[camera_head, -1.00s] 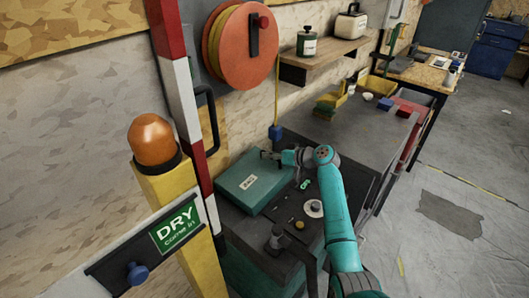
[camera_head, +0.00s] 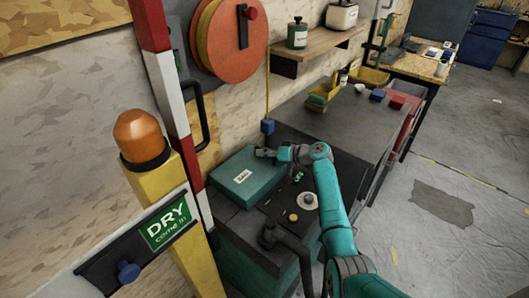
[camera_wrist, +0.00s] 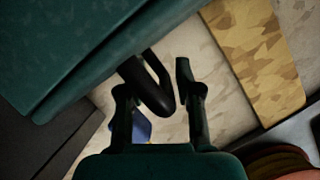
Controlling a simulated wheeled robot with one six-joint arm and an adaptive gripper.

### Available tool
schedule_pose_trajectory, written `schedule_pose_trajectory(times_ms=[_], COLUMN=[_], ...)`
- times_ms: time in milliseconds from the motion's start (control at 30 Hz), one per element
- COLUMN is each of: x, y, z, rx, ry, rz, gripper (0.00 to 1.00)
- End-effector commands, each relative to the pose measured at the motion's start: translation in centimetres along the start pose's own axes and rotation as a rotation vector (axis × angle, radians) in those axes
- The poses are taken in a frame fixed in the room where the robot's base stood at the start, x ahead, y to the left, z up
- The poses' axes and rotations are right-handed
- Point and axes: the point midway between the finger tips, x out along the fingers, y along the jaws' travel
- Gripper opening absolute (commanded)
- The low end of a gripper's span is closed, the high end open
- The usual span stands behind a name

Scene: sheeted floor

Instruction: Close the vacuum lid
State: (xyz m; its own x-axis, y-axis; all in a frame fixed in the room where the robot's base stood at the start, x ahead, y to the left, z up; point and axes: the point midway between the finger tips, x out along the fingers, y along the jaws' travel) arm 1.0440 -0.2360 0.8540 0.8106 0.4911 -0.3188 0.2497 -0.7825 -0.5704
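A teal box-shaped part with a white label (camera_head: 243,177), which looks like the vacuum lid, sits on the dark bench. Whether it is fully down cannot be told. In the wrist view its teal slab (camera_wrist: 75,45) fills the upper left. A dark loop-shaped handle (camera_wrist: 155,94) sticks out from its edge. My gripper (camera_wrist: 155,85) has its fingers apart, with the loop showing between them; contact cannot be told. In the head view my gripper (camera_head: 262,152) is small, at the far edge of the teal part.
A round pale disc (camera_head: 308,201) and a yellow knob (camera_head: 293,217) are on the bench to the right. A yellow post with an orange lamp (camera_head: 142,137) and a striped pole (camera_head: 165,85) stand at left. A hose reel (camera_head: 228,40) hangs behind. Open floor (camera_head: 440,240) lies right.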

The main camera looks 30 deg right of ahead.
Motion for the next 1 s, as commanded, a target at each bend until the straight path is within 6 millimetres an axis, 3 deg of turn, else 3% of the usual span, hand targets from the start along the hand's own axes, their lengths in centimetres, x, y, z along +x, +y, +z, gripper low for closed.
schedule_pose_trajectory(times_ms=[267, 433, 800, 1000], x=[-0.1, -1.3, -8.2, -11.0], y=[-0.1, -0.1, 0.0, 0.1], z=[-0.2, -0.3, -0.2, -0.1], rx=[-0.003, -0.004, -0.003, -0.002], ry=[0.002, 0.003, 0.004, 0.003], rz=[-0.001, -0.001, 0.0, 0.001], gripper=[0.39, 0.39, 0.39, 0.39])
